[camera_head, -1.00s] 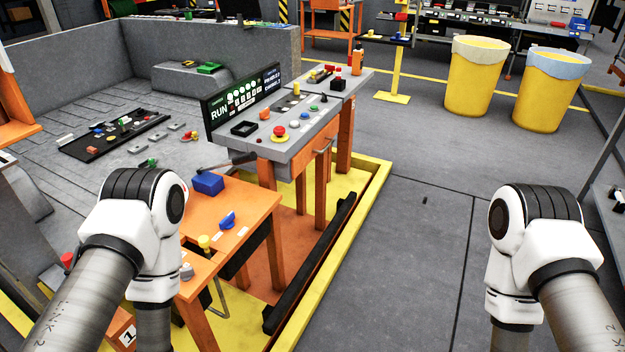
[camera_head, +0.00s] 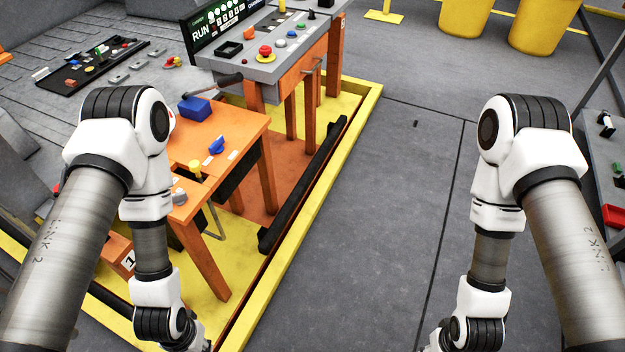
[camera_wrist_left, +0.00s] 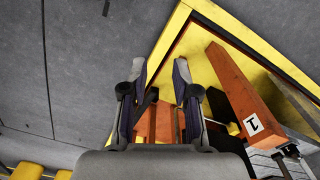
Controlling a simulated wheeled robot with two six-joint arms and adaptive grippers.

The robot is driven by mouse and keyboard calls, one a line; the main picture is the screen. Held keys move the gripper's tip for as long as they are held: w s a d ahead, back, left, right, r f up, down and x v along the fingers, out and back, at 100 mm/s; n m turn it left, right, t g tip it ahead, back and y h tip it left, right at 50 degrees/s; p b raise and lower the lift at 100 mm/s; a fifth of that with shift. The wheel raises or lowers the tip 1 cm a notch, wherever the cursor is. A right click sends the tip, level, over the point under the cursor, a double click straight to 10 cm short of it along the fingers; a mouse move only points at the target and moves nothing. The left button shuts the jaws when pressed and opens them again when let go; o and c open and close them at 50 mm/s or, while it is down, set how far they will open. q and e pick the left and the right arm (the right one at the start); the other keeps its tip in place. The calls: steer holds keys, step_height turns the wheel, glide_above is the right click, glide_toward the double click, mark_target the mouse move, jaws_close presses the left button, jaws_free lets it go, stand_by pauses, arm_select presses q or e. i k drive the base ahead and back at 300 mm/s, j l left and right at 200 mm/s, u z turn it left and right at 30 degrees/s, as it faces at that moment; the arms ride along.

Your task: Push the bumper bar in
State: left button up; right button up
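The bumper bar (camera_head: 302,185) is a long black bar lying low along the right side of the yellow-edged base, beside the orange legs, in the head view. My left gripper (camera_wrist_left: 160,85) shows in the left wrist view with its two fingers apart and nothing held between them. It points toward the orange and yellow frame; I cannot tell its exact distance to the bar. In the head view both arms reach down past the bottom edge, and neither gripper's fingers show. The right gripper is out of view.
An orange table (camera_head: 235,130) with a blue box (camera_head: 194,107) and knobs stands left of the bar. A grey control panel (camera_head: 285,50) with a red button stands behind. The yellow base edge (camera_head: 310,205) runs along the bar's right. Grey floor (camera_head: 390,220) beyond is clear.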

mark_target(267, 244)
steer(key=i+l+u, duration=0.15)
steer(key=i+l, duration=0.15)
steer(key=i+l+u, duration=0.15)
steer(key=i+l, duration=0.25)
steer(key=i+l+u, duration=0.1)
steer(key=i+l, duration=0.2)
steer(key=i+l+u, duration=0.15)
steer(key=i+l, duration=0.15)
steer(key=l, duration=0.2)
steer(key=i+l+u, duration=0.15)
steer(key=i+l, duration=0.15)
steer(key=l, duration=0.15)
steer(key=i+l+u, duration=0.15)
steer(key=l, duration=0.35)
steer(key=i+l+u, duration=0.15)
steer(key=i+l, duration=0.2)
steer(key=l, duration=0.2)
steer(key=i+l+u, duration=0.1)
steer(key=l, duration=0.4)
steer(key=i, duration=0.1)
